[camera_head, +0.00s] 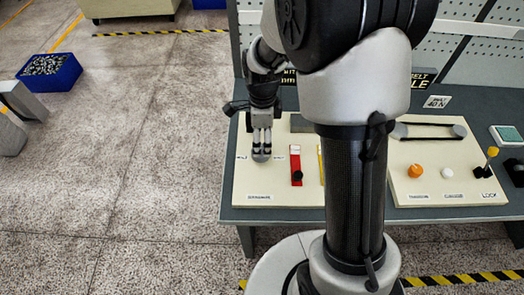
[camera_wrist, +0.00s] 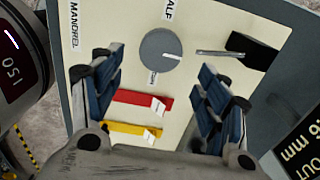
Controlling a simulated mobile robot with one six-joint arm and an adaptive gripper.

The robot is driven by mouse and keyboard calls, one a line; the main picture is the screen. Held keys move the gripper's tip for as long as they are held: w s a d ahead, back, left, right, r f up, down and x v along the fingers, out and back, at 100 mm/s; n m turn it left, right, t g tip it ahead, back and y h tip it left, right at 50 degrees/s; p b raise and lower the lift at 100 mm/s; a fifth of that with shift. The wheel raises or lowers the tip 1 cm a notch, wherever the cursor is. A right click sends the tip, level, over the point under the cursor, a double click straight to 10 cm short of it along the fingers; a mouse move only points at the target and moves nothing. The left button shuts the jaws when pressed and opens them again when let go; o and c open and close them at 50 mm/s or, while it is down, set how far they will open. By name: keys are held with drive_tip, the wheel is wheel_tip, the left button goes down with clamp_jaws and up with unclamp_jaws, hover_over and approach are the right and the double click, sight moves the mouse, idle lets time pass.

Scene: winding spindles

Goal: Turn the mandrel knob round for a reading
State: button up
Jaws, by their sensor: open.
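The mandrel knob is a grey round disc (camera_wrist: 158,52) with a white pointer line on its face, set in the cream panel. In the wrist view the line runs from near the centre toward the lower right. My gripper (camera_wrist: 160,76) is open, its two dark-padded fingers apart on the left and right, with the knob beyond and between them. No contact with the knob shows. In the head view my gripper (camera_head: 261,143) points down over the left part of the panel; the knob (camera_head: 260,158) shows just below the fingertips, partly covered.
Beside the knob are a red slide (camera_wrist: 130,98) and a yellow slide (camera_wrist: 125,128). A metal rod and dark block (camera_wrist: 245,52) lie to the right. In the head view, another panel (camera_head: 430,200) holds orange, white and yellow-topped controls. My arm hides the table's middle.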

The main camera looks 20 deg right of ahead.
sight(262, 151)
wheel_tip(262, 151, down, 6)
drive_tip(key=shift+f+b, duration=0.1)
drive_tip(key=shift+b, duration=0.65)
drive_tip(key=shift+c, duration=0.3)
drive_tip(key=c, duration=1)
